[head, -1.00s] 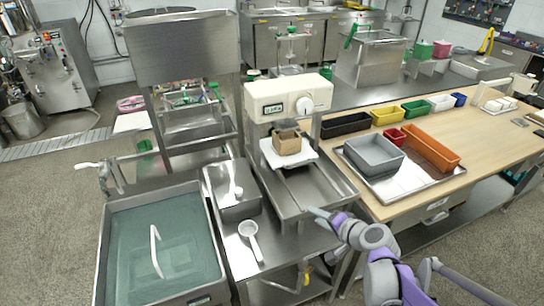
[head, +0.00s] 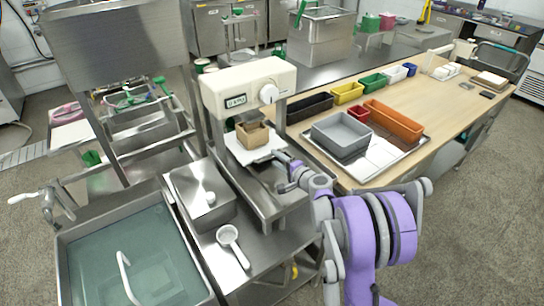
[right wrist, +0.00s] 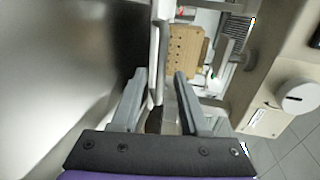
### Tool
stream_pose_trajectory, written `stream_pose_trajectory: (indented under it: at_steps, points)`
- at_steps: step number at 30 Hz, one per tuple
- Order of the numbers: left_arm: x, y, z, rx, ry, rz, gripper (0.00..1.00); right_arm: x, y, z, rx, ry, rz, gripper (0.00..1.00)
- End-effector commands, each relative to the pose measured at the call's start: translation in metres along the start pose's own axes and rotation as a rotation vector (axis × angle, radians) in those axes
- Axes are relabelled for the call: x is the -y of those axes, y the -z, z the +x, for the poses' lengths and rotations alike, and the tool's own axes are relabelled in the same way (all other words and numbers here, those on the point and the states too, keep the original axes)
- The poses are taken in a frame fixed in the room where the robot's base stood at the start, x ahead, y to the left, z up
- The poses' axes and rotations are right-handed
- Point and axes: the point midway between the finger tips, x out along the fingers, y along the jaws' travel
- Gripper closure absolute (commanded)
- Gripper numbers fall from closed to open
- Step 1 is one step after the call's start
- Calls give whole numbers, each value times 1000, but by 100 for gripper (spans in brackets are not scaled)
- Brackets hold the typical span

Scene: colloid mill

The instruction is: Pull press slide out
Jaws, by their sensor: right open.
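The press (head: 240,88) has a cream head with a dial (head: 268,94) and a small display. Under it, a white slide plate (head: 262,153) carries a square wooden box (head: 252,134). My right gripper (head: 286,165) is at the front right edge of the plate. In the right wrist view its fingers (right wrist: 160,75) are open and apart, and a pale narrow edge (right wrist: 157,50) runs down between them. I cannot tell whether they touch it. The wooden box (right wrist: 186,52) with rows of holes shows just beyond the fingertips. My left gripper is not in view.
A steel tray of greenish water (head: 130,260) is at the lower left. A lidded steel container (head: 205,200) and white ladle (head: 232,245) sit left of the press. On the wooden table at right are a grey bin (head: 342,134), an orange bin (head: 393,122) and smaller coloured bins.

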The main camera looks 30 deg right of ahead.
Motion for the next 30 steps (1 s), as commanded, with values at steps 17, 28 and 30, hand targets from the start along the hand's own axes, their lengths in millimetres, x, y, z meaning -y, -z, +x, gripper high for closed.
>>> stream_pose_trajectory:
  at_steps: [17,28,30]
  points:
    - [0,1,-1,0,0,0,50,0,0,29,0,0,-1,57]
    - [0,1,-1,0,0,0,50,0,0,28,1,0,-1,100]
    - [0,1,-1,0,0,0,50,0,0,28,1,0,-1,100]
